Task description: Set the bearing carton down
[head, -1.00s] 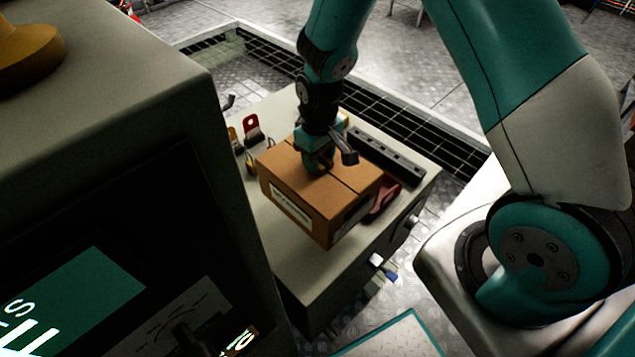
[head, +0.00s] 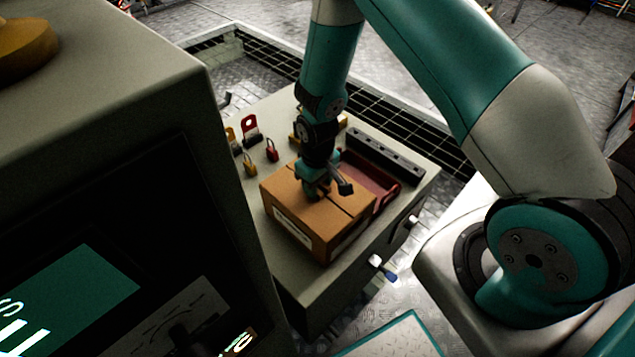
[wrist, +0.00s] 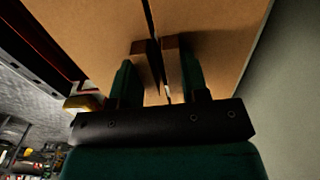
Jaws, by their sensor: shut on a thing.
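The bearing carton (head: 309,218) is a brown cardboard box with a white label on its side. It is at the front part of the grey cabinet top (head: 277,266), beside a dark red tray (head: 378,181). I cannot tell whether its underside touches the top. My gripper (head: 316,192) is at the middle of the carton's upper face, pointing down. In the wrist view, the two fingers (wrist: 157,65) are close together at the dark seam of the carton (wrist: 97,35). What lies between the fingertips is mostly hidden.
Several padlocks, among them a red one (head: 271,150), stand on the cabinet top behind the carton. A dark slotted rail (head: 385,152) runs along the far right edge. A tall grey console (head: 130,110) rises close on the left. Knobs (head: 377,262) stick out of the cabinet's front.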

